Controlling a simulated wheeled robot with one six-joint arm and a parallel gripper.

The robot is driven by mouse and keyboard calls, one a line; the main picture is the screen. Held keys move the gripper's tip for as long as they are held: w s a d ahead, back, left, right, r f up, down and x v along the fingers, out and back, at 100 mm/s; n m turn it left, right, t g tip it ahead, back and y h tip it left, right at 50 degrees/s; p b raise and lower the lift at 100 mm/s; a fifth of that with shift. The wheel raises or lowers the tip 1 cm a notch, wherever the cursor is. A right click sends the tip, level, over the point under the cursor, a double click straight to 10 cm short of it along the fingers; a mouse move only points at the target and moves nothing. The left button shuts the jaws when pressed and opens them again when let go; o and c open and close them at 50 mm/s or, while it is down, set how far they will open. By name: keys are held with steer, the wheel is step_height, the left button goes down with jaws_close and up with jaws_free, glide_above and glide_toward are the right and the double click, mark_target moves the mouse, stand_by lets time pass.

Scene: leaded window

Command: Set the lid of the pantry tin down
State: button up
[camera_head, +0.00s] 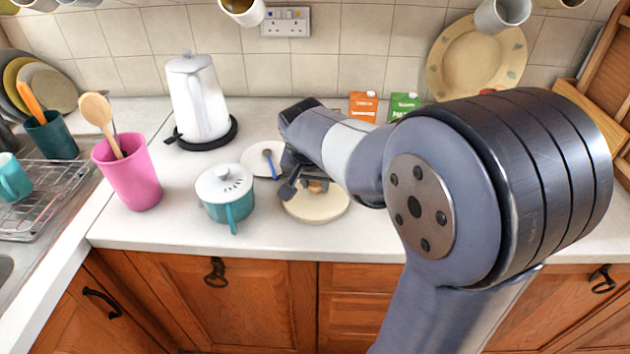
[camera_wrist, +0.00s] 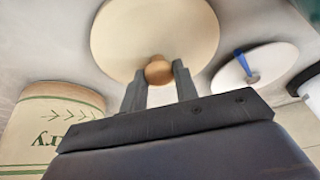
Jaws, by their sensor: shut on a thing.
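The lid is a round cream disc (camera_head: 318,207) with a small wooden knob. It lies flat or nearly flat over the worktop, right of the teal pot. In the wrist view the lid (camera_wrist: 150,30) fills the top middle. My gripper (camera_wrist: 159,76) has its two fingers around the knob and is shut on it. In the head view my gripper (camera_head: 312,187) is partly hidden by my arm. I cannot tell whether the lid touches the worktop. The pantry tin (camera_wrist: 50,135), cream with green lettering ending in "ry", stands left in the wrist view; my arm hides it in the head view.
A white spoon rest (camera_head: 257,161) with a blue-handled spoon is close behind the lid. A teal pot (camera_head: 228,207) stands left of it. A white kettle (camera_head: 198,100) and a pink utensil holder (camera_head: 133,180) stand further left. Bare worktop (camera_head: 260,230) runs along the front.

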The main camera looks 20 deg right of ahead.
steer(key=shift+f, duration=0.1)
steer(key=o, duration=1)
steer(key=shift+c, duration=0.2)
steer(key=shift+r, duration=0.3)
steer(key=v, duration=1.1)
steer(key=shift+s+r+p, duration=0.25)
steer(key=shift+r+p, duration=0.05)
steer(key=shift+p, duration=0.1)
